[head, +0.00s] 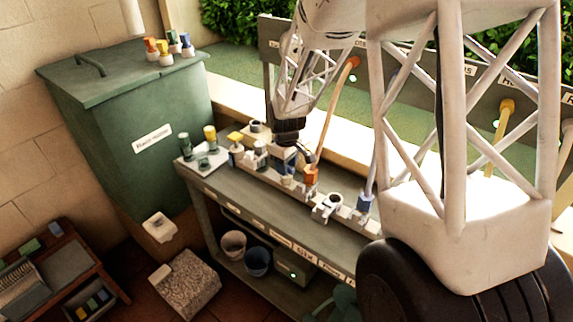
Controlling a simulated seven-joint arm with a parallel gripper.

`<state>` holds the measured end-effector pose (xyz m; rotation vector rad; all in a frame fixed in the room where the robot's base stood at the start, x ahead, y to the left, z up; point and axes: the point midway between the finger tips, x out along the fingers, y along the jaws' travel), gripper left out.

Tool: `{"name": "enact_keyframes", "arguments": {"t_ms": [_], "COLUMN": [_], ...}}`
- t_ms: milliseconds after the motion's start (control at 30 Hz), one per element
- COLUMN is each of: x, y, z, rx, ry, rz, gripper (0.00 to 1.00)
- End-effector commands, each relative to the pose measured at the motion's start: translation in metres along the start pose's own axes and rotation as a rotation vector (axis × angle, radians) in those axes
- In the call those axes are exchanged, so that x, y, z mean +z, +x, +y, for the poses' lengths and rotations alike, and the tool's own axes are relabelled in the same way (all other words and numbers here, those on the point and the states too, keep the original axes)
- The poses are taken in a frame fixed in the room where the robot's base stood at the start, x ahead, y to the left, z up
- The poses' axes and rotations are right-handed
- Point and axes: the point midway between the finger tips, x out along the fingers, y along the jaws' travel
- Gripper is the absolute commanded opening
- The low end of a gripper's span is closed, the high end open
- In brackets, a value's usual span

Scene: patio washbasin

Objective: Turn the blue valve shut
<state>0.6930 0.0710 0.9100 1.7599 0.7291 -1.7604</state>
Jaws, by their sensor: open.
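A row of valves and fittings with coloured tops stands along the grey-green bench (330,238). A blue-topped fitting (365,203) stands towards its right end, below a pale hose. A blue-grey block (284,158) sits below my gripper (297,152), partly hidden by it. I cannot tell which blue part is the task's valve, or how far it is turned. My gripper points down over the middle of the row, left of an orange-topped fitting (310,174). It is open; its fingertips are small and dark, and contact is unclear.
A green lidded bin (128,110) stands at the left, with several coloured caps (166,50) on its lid. Yellow-topped (235,139) and other fittings crowd the bench's left end. Two buckets (257,261) stand on the shelf below. My arm hides part of the back.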

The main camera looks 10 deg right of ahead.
Motion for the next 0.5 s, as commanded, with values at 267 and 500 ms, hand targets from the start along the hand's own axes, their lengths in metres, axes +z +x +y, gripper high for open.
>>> {"name": "enact_keyframes", "arguments": {"t_ms": [267,500], "x": [-0.0001,-0.0001], "y": [0.0006,0.0005], "z": [0.0001,0.0001], "rx": [0.000,0.000], "ry": [0.000,0.000], "rz": [0.000,0.000], "gripper": [0.42,0.05]}}
